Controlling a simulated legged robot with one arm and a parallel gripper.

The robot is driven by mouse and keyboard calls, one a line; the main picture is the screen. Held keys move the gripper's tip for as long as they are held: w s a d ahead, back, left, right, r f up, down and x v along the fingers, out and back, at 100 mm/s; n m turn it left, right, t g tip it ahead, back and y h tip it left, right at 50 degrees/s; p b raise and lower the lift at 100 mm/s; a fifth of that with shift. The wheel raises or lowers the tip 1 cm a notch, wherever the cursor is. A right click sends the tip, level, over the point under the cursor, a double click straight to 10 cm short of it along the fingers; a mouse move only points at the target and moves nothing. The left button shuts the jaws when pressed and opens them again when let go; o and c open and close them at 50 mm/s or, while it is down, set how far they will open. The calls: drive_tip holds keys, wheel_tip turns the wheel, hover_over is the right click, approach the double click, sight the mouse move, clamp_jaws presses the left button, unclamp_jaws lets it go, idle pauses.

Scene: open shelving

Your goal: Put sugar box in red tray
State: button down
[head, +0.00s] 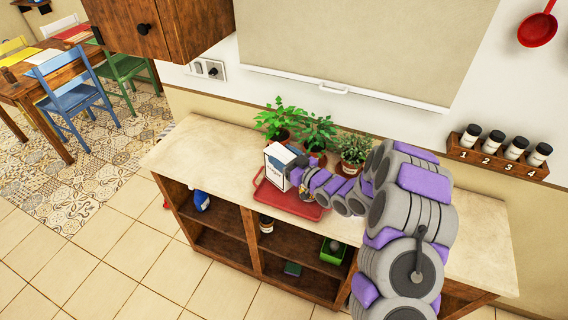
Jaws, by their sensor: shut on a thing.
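The sugar box (275,168), white with a blue top and some yellow, stands roughly upright at the left part of the red tray (286,206). The tray lies on the pale countertop. My gripper (294,170) reaches in from the right and is shut on the sugar box. The fingers are small and partly hidden by the box and the wrist. The box appears over the tray's area; I cannot tell whether its bottom touches the tray.
Several potted plants (318,131) stand behind the tray near the wall. A spice rack (497,157) hangs at the right. The counter's left end (205,142) is clear. Open shelves below hold a blue bottle (201,200), a jar (266,225) and a green bin (333,252).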

wheel_tip(320, 180, down, 3)
drive_tip(key=shift+r, duration=0.1)
drive_tip(key=shift+c, duration=0.7)
unclamp_jaws()
drive_tip(key=p+v, duration=0.1)
drive_tip(key=v, duration=1.1)
